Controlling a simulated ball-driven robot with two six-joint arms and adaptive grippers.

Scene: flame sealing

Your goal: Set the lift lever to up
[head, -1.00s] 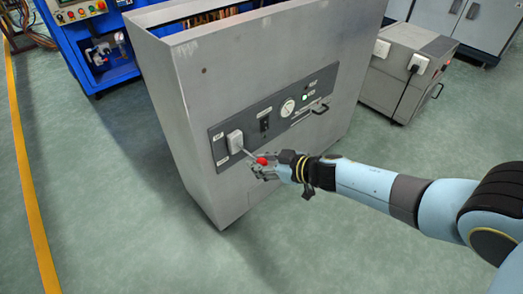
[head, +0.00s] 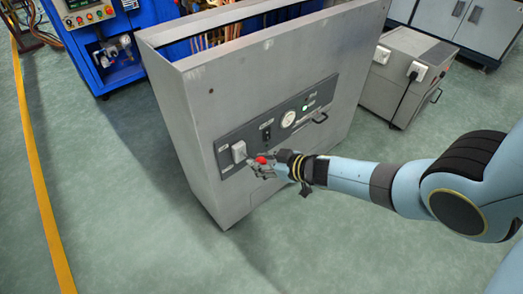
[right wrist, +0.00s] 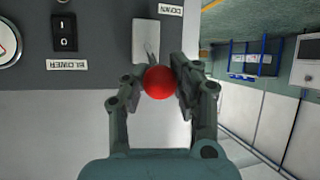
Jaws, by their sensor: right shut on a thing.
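The lift lever has a pale plate (head: 239,152) on the cabinet's control panel, and a thin rod ends in a red ball knob (head: 262,159). My right gripper (head: 260,167) is shut on the knob. In the right wrist view the red knob (right wrist: 159,82) sits between the two fingers, with the lever plate (right wrist: 146,40) behind it. An upside-down "DOWN" label (right wrist: 170,9) is beside the plate, and the knob shows on the far side from it. In the head view the rod stands out from the panel. My left gripper is not in view.
A blue machine (head: 95,50) stands behind left, a smaller grey cabinet (head: 405,75) behind right. Floor in front is free.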

